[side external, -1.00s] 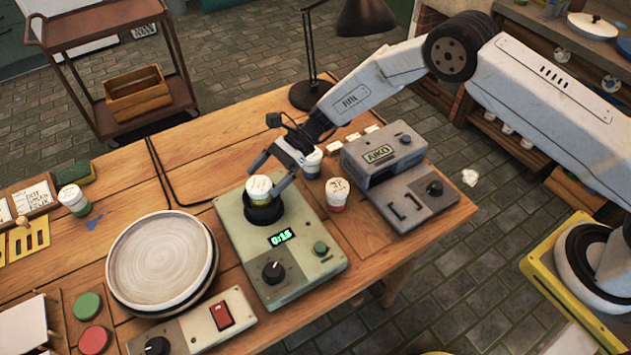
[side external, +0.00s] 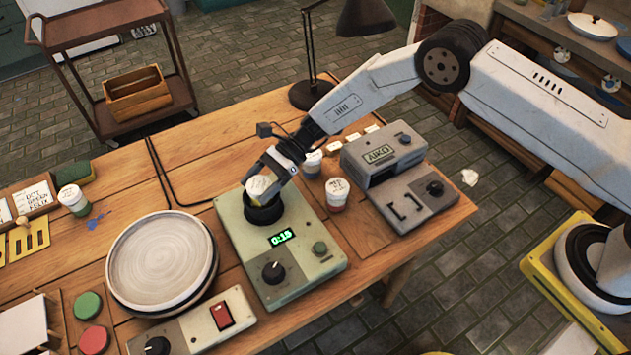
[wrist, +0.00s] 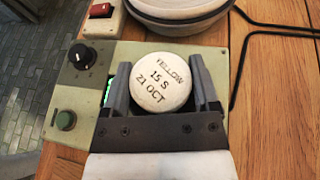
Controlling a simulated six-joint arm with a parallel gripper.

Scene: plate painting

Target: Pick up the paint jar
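The paint jar (side external: 259,187) stands upright in the black round holder (side external: 263,212) on top of the pale green timer machine (side external: 311,257). Its white lid (wrist: 161,82) reads "YELLOW 15 S 21 OCT" in the wrist view. My gripper (side external: 262,183) is down at the jar, with one finger on each side of it. In the wrist view the fingers (wrist: 161,75) flank the lid closely on left and right. Whether they press on the jar cannot be made out. The lower part of the jar is hidden by the holder and fingers.
Two more jars stand close by, one behind (side external: 312,164) and one to the right (side external: 337,194). A grey AIKO device (side external: 410,207) is further right. A round plate (side external: 160,262) lies left of the machine. Another jar (side external: 74,200) stands at the far left.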

